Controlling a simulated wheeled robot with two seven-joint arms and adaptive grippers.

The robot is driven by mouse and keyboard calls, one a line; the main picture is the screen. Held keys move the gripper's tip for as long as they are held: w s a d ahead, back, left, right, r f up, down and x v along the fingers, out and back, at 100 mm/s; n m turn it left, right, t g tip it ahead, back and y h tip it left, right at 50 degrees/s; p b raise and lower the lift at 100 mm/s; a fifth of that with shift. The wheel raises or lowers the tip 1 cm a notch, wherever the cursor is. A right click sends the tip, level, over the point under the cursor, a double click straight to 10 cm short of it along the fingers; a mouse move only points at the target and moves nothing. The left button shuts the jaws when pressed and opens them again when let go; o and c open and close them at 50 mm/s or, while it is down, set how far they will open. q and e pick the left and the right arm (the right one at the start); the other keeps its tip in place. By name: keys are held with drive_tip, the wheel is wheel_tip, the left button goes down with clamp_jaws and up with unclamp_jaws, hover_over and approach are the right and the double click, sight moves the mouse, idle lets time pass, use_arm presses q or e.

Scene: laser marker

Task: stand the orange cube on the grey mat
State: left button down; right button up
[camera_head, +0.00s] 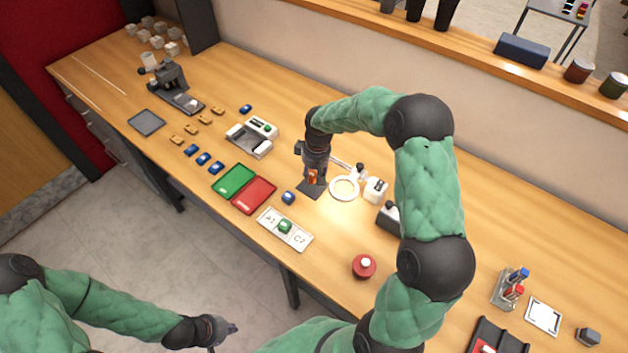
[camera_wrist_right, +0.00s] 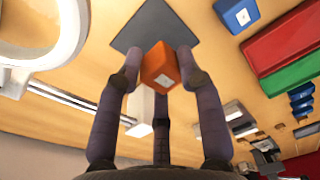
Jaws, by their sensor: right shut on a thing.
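The orange cube (camera_head: 313,176) is held in my right gripper (camera_head: 312,182), over the grey mat (camera_head: 311,191) on the table. In the right wrist view the orange cube (camera_wrist_right: 160,67) sits between the fingertips of my right gripper (camera_wrist_right: 161,72), which is shut on it. The dark grey mat (camera_wrist_right: 150,30) lies just beyond the cube there. I cannot tell whether the cube touches the mat. My left gripper (camera_head: 222,329) hangs off the table's front edge at the lower left, away from the cube; its fingers are too small to read.
A white ring (camera_head: 344,188) stands right of the mat and a blue cube (camera_head: 288,198) left of it. Red (camera_head: 254,195) and green (camera_head: 233,180) trays lie further left. A white plate (camera_head: 298,239) with a green cube is in front. A red round object (camera_head: 364,266) stands nearer the edge.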

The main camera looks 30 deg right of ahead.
sight(314, 178)
drive_tip(key=shift+w+d+f, duration=0.15)
drive_tip(key=shift+w+f, duration=0.05)
drive_tip(key=shift+f, duration=0.15)
drive_tip(key=shift+w+d+f+b, duration=0.1)
drive_tip(key=shift+f+b, duration=0.1)
drive_tip(key=shift+f, duration=0.7)
drive_tip(key=shift+w+d+f+b, duration=0.1)
drive_tip(key=shift+f+b, duration=0.05)
drive_tip(key=shift+f, duration=0.75)
drive_tip(key=shift+f, duration=0.15)
drive_tip(key=o, duration=0.9)
drive_tip(key=shift+c, duration=0.2)
drive_tip(key=shift+r, duration=0.4)
drive_tip(key=r, duration=0.3)
drive_tip(key=r+p, duration=0.1)
drive_tip(key=r, duration=0.3)
drive_tip(key=s+r+p, duration=0.1)
drive_tip(key=r, duration=0.3)
drive_tip(key=shift+d+r, duration=0.25)
drive_tip(key=shift+d, duration=0.05)
